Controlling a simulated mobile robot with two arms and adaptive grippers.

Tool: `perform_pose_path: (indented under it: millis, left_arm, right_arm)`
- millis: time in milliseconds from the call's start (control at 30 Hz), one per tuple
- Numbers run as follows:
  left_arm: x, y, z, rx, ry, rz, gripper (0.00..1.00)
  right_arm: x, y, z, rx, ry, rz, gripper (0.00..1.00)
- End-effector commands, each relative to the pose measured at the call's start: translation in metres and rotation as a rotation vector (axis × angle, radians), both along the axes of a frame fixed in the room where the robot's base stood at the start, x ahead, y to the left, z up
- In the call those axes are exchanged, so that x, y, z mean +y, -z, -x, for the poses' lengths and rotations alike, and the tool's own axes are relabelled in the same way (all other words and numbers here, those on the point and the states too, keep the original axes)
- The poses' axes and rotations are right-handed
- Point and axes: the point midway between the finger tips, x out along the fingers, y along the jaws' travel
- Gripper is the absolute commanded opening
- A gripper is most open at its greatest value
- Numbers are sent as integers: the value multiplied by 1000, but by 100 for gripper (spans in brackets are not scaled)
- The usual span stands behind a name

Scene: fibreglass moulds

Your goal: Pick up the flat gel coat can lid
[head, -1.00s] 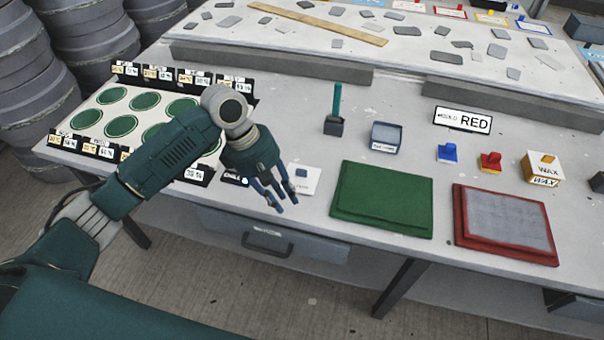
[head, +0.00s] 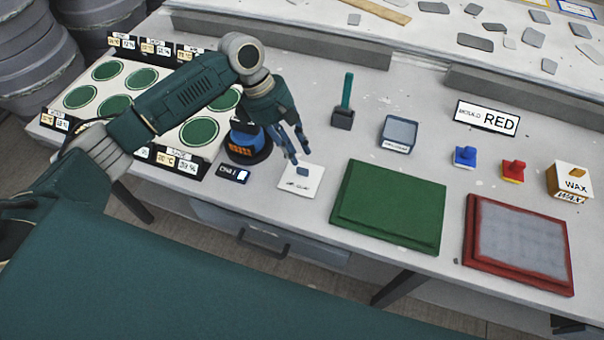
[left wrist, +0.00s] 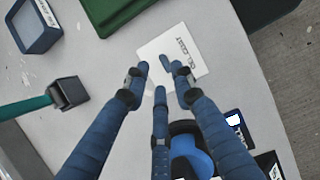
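A small flat grey-blue piece (head: 302,171) lies on a white card (head: 288,181); I cannot tell for sure that it is the lid. The card's lettering reads GEL COAT in the left wrist view (left wrist: 194,58), where I cannot make the piece out among the fingertips. My left gripper (head: 298,157) is over the card's far edge with its blue fingers spread and nothing between them. It also shows in the left wrist view (left wrist: 160,72). A blue and orange object (head: 243,140) with a dark round base stands left of the fingers. My right gripper is out of view.
A green mould (head: 388,205) and a red-framed mould (head: 518,240) lie to the right. A grey tray (head: 399,131) and a green-handled tool (head: 344,103) stand behind. A small black sign (head: 232,173) is left of the card. Green discs fill a board (head: 77,124) at left.

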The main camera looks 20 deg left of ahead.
Motion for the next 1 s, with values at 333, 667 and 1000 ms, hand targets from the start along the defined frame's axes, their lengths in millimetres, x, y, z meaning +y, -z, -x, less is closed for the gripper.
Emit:
perform_pose_path:
  millis: [333, 667, 1000]
  left_arm:
    - [-11, 40, 5, 2, 2, 1, 25]
    - [-16, 54, 4, 0, 1, 0, 25]
    - [-16, 54, 4, 0, 1, 0, 0]
  right_arm:
    - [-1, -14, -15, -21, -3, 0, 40]
    - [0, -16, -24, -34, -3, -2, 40]
    - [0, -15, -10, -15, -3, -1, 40]
